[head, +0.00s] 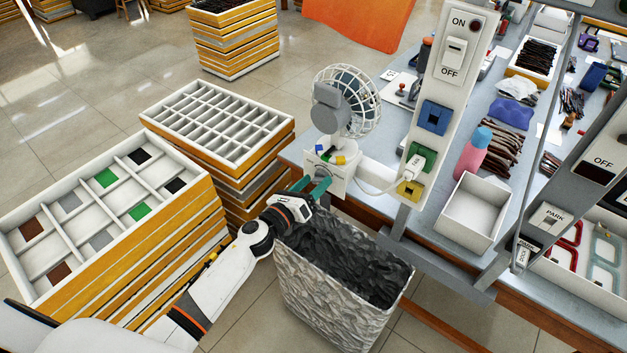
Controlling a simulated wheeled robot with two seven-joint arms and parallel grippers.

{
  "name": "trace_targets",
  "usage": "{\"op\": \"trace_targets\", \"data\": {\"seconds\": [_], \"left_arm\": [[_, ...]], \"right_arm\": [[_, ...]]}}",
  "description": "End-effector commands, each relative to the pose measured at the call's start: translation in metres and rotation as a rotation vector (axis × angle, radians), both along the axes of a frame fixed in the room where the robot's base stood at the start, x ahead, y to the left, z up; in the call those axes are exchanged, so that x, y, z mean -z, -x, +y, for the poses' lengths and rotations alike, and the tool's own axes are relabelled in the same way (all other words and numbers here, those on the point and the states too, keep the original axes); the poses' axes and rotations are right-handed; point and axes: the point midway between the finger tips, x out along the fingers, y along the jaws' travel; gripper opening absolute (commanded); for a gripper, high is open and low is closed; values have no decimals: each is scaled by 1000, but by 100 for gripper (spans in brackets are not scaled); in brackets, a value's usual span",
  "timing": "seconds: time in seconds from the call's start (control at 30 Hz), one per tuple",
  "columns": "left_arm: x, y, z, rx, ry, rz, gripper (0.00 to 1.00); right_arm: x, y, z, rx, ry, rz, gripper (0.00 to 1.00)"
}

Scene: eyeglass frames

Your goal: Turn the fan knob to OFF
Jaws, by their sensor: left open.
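The fan (346,102) stands at the table's near left corner, with a round white cage and a grey motor housing at its back. Its white base (328,165) carries small blue, yellow and green parts; I cannot tell which is the knob or how it is set. My left gripper (318,184) has teal fingers and is open, just in front of and below the base, partly overlapping it in the picture. I cannot tell whether it touches. My right gripper is not in the head view.
A post with an ON/OFF switch (455,52) and coloured sockets stands right of the fan; a white plug (416,163) sits in the green one. A bin (333,291) with dark contents is below my left gripper. Stacked compartment trays (258,152) stand to the left.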

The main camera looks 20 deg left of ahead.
Motion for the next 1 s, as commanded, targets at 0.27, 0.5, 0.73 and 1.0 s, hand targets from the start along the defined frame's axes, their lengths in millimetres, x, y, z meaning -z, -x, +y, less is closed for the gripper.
{"op": "trace_targets", "data": {"seconds": [0.27, 0.5, 0.73, 1.0], "left_arm": [[0, -5, -2, 0, 1, 0, 60], [0, -5, -2, 0, 1, 0, 35], [0, -5, -3, 2, 3, 0, 19], [-1, -5, -3, 3, 66, 22, 19]], "right_arm": [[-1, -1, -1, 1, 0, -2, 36], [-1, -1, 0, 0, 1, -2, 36], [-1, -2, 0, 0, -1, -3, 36], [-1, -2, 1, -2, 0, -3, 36]]}}
